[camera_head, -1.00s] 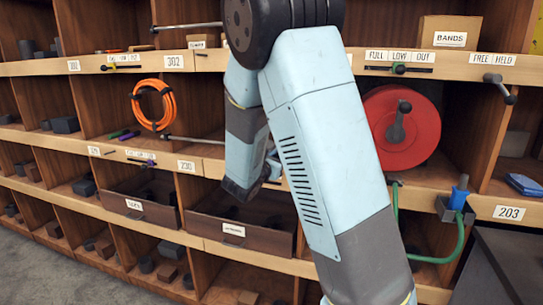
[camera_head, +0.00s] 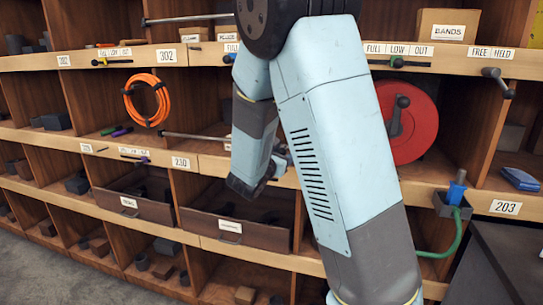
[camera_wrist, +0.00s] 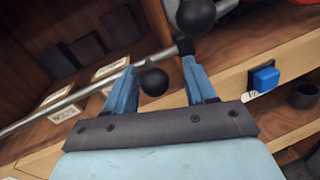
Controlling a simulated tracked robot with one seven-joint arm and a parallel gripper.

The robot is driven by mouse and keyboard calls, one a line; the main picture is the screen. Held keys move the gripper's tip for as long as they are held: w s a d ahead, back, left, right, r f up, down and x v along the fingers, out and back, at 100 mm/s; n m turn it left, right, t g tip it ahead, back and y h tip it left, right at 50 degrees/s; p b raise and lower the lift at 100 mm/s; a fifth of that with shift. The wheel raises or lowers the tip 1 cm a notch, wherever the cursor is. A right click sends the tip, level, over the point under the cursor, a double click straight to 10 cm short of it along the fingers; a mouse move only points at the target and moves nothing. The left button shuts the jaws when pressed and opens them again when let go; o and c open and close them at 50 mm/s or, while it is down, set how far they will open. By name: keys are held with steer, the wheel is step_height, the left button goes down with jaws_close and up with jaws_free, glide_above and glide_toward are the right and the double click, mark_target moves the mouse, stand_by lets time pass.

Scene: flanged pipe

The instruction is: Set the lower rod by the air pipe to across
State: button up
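In the head view a lower grey rod (camera_head: 195,136) lies roughly level in front of the middle shelves, its right end hidden behind my arm. An upper rod (camera_head: 188,19) lies level near the top. My gripper (camera_head: 262,172) is low at the shelf front, its fingers mostly hidden by the arm. In the wrist view my gripper (camera_wrist: 166,62) has its two blue fingers apart. A grey rod (camera_wrist: 60,105) slants up from the left past the left finger to a dark collar near the right finger. A black ball knob (camera_wrist: 153,82) shows between the fingers; contact is unclear.
A second black ball (camera_wrist: 196,14) is above the right fingertip, and a blue button block (camera_wrist: 263,78) is at right. An orange hose coil (camera_head: 147,100), red reel (camera_head: 408,122) and blue valve (camera_head: 456,188) with green hose (camera_head: 447,245) are on the shelves.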

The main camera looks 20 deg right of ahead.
steer(key=shift+a, duration=0.1)
steer(key=v, duration=1.3)
steer(key=shift+s+a, duration=0.2)
steer(key=shift+s, duration=0.1)
steer(key=s+d+r+m+g+y, duration=0.1)
steer(key=s+d+m+g+y, duration=0.2)
steer(key=s+d+m+g, duration=0.9)
steer(key=s+a+r+m+t+y, duration=0.2)
steer(key=s+r+m+y, duration=0.1)
steer(key=s+m+y, duration=0.2)
steer(key=s+a+r+m+t+y, duration=0.2)
steer(key=s+a+r+m+y, duration=0.1)
steer(key=s+m, duration=0.4)
steer(key=shift+a+r+m+t+y, duration=0.2)
steer(key=shift+r+m+t+y, duration=0.15)
steer(key=shift+y, duration=0.55)
